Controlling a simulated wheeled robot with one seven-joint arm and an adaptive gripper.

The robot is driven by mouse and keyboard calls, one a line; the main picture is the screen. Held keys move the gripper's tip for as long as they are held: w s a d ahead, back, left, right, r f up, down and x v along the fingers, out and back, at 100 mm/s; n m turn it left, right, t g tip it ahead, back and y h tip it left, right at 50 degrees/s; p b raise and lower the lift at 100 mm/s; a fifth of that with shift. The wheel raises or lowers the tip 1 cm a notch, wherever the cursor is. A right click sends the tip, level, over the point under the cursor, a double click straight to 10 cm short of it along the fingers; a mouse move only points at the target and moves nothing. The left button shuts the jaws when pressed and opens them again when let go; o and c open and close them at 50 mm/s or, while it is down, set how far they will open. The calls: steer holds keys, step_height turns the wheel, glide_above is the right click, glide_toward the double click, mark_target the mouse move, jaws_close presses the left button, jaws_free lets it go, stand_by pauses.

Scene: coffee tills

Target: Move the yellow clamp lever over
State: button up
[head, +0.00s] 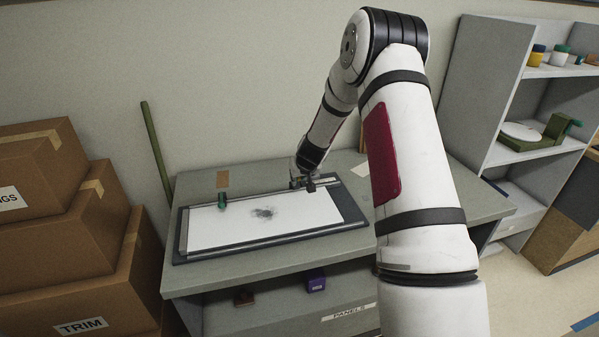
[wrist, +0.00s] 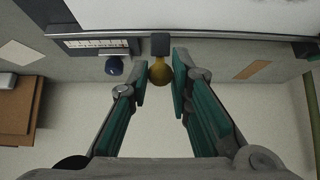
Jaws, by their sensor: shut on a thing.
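The yellow clamp lever shows in the wrist view as a round yellow knob (wrist: 160,72) below a dark block (wrist: 160,44) at the edge of the framed board. My gripper (wrist: 161,82) has its two green-padded fingers either side of the knob and is shut on it. In the head view my gripper (head: 303,182) is at the back right edge of the board (head: 340,199), and the yellow lever cannot be made out there. The board holds a white sheet (head: 285,228) with a dark smudge.
The board lies on a grey bench (head: 190,280). Cardboard boxes (head: 50,235) are stacked left; shelves (head: 525,80) stand right.

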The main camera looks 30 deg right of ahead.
steer(key=shift+s+a+f, duration=0.15)
steer(key=shift+s+f, duration=0.2)
steer(key=shift+s+a+f+p, duration=0.1)
steer(key=shift+s+f+p, duration=0.2)
steer(key=shift+f, duration=0.3)
steer(key=shift+s+a+f+p, duration=0.1)
steer(key=shift+s+f+p, duration=0.1)
steer(key=shift+s+f, duration=0.3)
steer(key=shift+f, duration=0.2)
steer(key=shift+s+f, duration=0.15)
steer(key=shift+f, duration=0.45)
steer(key=o, duration=0.9)
